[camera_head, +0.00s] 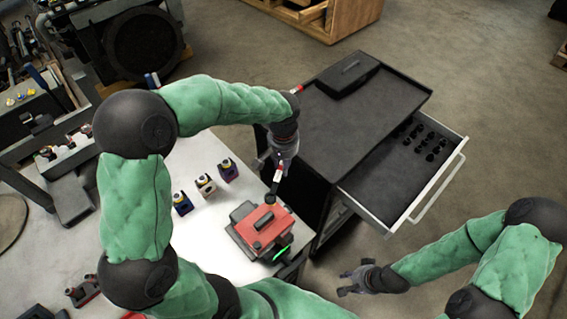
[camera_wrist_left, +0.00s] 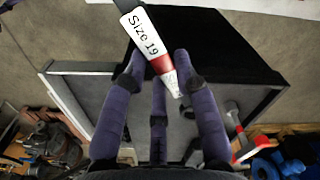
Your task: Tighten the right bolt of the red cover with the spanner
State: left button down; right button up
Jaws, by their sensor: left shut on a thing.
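The red cover (camera_head: 258,231) sits on a dark block at the right edge of the pale workbench, with a black raised part on top. My left gripper (camera_head: 284,153) is above and behind the cover, shut on the spanner (camera_head: 279,173). The spanner has a red and white handle, and its label reads "Size 19" in the left wrist view (camera_wrist_left: 145,33). Its dark end hangs at the cover's far edge; whether it sits on a bolt there I cannot tell. My right gripper (camera_head: 358,280) is empty, with fingers apart, over the floor at lower right.
A black tool cabinet (camera_head: 335,118) with an open drawer (camera_head: 378,190) stands right of the bench. A dark case (camera_head: 346,74) lies on it. A green marking (camera_head: 283,253) glows beside the cover.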

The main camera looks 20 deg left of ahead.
pick_arm(q)
jog(key=shift+f, duration=0.5)
jog(key=shift+d, duration=0.1)
jog(key=d+m, duration=0.2)
jog(key=shift+d+m, duration=0.15)
jog(key=shift+m, duration=0.25)
jog(key=shift+s+d+m+p, duration=0.2)
jog(key=shift+d+m+p, duration=0.1)
jog(key=shift+d+m, duration=0.3)
jog(key=shift+s+d+m+p, duration=0.15)
jog(key=shift+d+m+p, duration=0.15)
jog(key=shift+d+m, duration=0.25)
